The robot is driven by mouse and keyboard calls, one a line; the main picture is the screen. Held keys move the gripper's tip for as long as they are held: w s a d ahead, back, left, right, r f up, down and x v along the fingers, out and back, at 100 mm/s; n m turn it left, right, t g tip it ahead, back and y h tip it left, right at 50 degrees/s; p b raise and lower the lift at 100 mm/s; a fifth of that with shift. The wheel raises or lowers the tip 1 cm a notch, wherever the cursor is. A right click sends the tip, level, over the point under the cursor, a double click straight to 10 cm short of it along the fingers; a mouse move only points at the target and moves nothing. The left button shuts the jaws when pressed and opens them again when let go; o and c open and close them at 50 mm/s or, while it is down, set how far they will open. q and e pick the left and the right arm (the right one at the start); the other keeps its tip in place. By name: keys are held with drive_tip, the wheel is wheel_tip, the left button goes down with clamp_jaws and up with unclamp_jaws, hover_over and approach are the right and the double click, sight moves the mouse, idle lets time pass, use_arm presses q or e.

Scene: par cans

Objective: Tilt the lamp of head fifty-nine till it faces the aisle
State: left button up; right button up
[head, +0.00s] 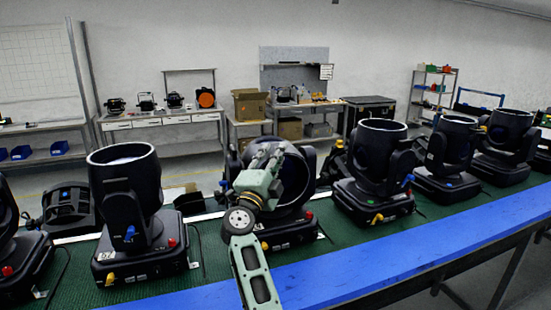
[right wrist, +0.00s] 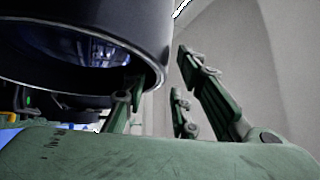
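A black moving-head lamp (head: 295,192) stands mid-bench behind my right gripper. Its drum is tilted over, with the round opening turned toward the front of the bench. My arm covers much of its front, and I cannot read its number. My right gripper (head: 268,160) is at this drum's rim. In the right wrist view the drum (right wrist: 150,35) fills the upper left, its lens showing inside. The right gripper's fingers (right wrist: 165,95) stand apart, one by the opening and the others outside, with a gap beside the rim. My left gripper is out of view.
An upright-drum lamp (head: 125,185) with a small number tag stands to the left. More upright lamps (head: 375,165) stand to the right. The green bench top (head: 215,265) has a blue front edge (head: 400,255). Boxes and tables stand behind.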

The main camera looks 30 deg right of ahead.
drive_tip(key=v, duration=0.7)
drive_tip(key=shift+s+a, duration=0.1)
